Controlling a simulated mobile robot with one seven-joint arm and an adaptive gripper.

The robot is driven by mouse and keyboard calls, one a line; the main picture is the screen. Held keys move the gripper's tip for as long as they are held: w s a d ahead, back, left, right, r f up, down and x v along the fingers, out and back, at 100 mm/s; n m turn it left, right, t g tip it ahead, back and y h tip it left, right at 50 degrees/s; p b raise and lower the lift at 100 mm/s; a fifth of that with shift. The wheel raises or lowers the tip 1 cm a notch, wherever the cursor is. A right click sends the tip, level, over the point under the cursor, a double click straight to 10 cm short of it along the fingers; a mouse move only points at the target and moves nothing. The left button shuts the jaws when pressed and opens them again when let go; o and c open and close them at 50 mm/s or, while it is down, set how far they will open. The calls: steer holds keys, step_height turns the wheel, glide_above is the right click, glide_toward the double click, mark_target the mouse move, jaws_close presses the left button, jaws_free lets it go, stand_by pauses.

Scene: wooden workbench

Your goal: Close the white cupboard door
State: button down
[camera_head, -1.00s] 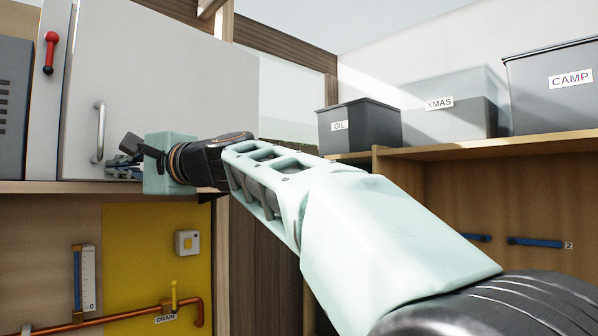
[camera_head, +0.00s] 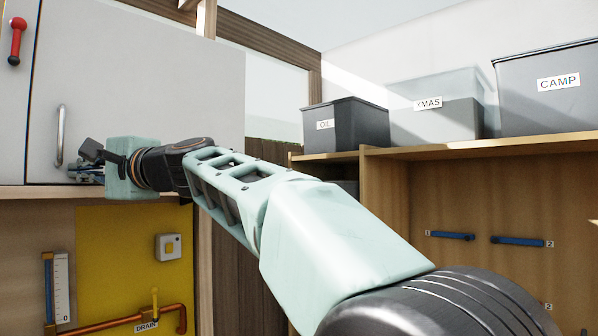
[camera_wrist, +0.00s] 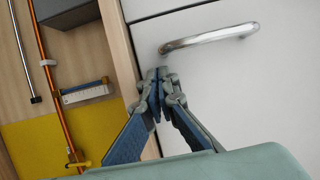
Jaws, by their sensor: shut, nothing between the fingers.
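The white cupboard door (camera_head: 140,80) is a flat upright panel at the left in the head view, with a metal bar handle (camera_head: 60,135) near its left edge. Only a thin dark line shows between it and the white panel to its left; I cannot tell whether it is fully flush. My gripper (camera_head: 74,172) is at the door's lower left, just below the handle. In the wrist view, my gripper (camera_wrist: 160,74) has its blue-padded fingers shut together, empty, with the tips close to the door face beside the handle (camera_wrist: 210,38). Contact is unclear.
A red handle (camera_head: 17,42) is on the white panel left of the door. Below are a yellow panel (camera_head: 110,260) and a copper pipe (camera_head: 110,322). At right, bins labelled OIL (camera_head: 345,125), XMAS (camera_head: 435,105) and CAMP (camera_head: 550,90) stand on a wooden shelf (camera_head: 480,146).

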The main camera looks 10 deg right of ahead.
steer(key=shift+r, duration=0.45)
steer(key=shift+f, duration=0.1)
stand_by(0.4)
